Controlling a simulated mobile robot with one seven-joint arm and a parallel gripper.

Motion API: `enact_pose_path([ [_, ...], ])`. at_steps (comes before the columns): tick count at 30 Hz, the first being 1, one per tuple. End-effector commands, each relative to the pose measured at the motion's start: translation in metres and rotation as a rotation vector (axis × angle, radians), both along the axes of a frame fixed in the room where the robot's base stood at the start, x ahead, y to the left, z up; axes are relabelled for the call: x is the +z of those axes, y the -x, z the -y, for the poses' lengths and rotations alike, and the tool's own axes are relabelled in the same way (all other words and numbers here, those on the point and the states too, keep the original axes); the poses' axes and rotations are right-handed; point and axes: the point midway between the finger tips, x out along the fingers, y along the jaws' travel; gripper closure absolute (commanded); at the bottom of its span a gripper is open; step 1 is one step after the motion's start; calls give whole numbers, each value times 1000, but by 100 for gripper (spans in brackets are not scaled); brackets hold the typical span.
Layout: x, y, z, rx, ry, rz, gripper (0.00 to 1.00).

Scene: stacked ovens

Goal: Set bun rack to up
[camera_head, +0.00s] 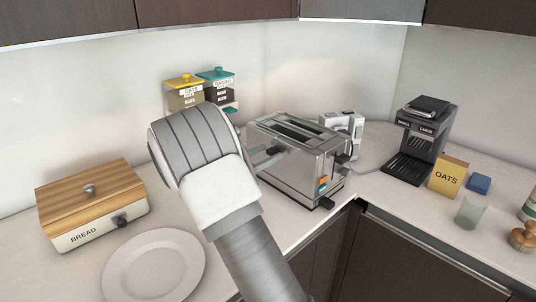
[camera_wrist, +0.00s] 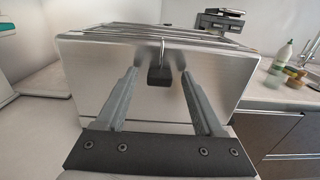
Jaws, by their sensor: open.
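A silver toaster (camera_head: 298,157) stands on the counter in the head view, with two slots on top. Its metal side panel (camera_wrist: 95,75) fills the middle of the wrist view. A black knob (camera_wrist: 158,77) hangs on a thin metal loop on this panel, below the thin rails (camera_wrist: 175,32) along the toaster's top. My gripper (camera_wrist: 159,72) is open, with one finger on each side of the knob. Whether the fingers touch the knob I cannot tell. In the head view its fingers (camera_head: 268,158) reach the toaster's left side, and my wrist hides part of the counter.
A bread box (camera_head: 95,205) and a white plate (camera_head: 153,268) are at the left. Two canisters (camera_head: 200,88) stand behind my wrist. A coffee machine (camera_head: 424,140), an oats box (camera_head: 447,176) and a glass (camera_head: 470,211) are at the right. Cabinets (camera_head: 215,12) hang above.

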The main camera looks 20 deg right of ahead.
Motion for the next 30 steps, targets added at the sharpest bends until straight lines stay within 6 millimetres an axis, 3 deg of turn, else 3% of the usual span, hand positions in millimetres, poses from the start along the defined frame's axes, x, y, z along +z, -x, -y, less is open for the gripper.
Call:
enact_pose_path([
  [12, 0, -4, 9, 1, 0, 0, 30],
  [24, 0, -4, 8, 1, 0, 0, 100],
  [30, 0, -4, 8, 1, -1, 0, 100],
])
